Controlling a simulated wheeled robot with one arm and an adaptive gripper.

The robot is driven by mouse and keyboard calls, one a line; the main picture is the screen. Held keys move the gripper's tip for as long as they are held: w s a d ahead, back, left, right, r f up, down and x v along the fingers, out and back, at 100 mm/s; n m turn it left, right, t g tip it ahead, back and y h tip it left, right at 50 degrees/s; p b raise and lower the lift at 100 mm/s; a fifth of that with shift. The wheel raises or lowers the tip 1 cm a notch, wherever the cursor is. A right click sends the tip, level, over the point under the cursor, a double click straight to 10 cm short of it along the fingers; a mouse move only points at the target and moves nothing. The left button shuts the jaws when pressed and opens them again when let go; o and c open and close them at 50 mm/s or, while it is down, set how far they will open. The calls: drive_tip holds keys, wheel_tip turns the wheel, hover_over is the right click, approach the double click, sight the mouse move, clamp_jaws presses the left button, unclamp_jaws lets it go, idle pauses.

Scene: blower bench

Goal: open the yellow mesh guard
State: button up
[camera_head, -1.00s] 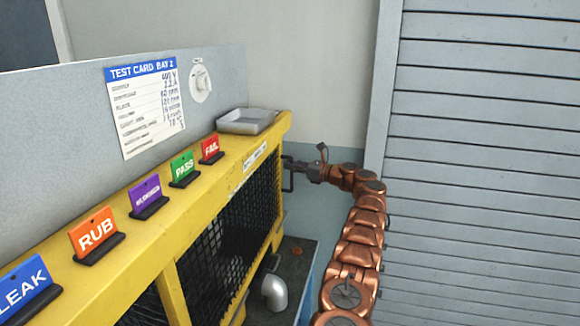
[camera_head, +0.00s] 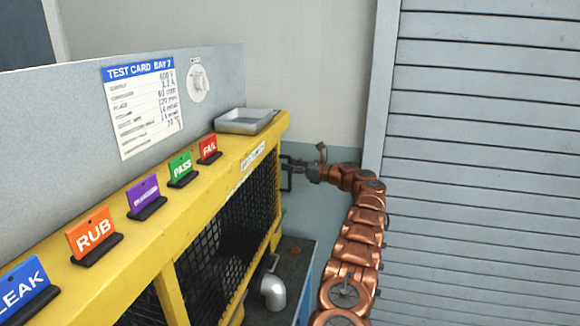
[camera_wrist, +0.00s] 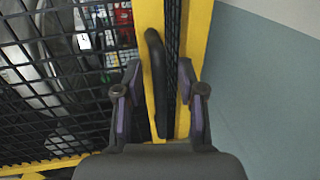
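The yellow mesh guard (camera_head: 232,225) has a yellow frame and black mesh on the front of the bench, and looks shut in the head view. Its mesh (camera_wrist: 60,85) fills the left of the wrist view. A dark bar handle (camera_wrist: 155,75) stands upright on the yellow frame near the guard's right edge; it also shows in the head view (camera_head: 287,180). My gripper (camera_wrist: 159,78) is open, with one finger on each side of the handle. Gaps show between the fingers and the bar. Whether the fingertips reach past it is unclear.
A grey tray (camera_head: 247,121) and several coloured label stands, including a red FAIL sign (camera_head: 208,148), sit on the yellow top. A slatted shutter (camera_head: 480,170) stands to the right.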

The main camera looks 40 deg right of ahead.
drive_tip(key=v, duration=1.1)
drive_tip(key=shift+s+d, duration=0.15)
drive_tip(key=shift+s, duration=0.2)
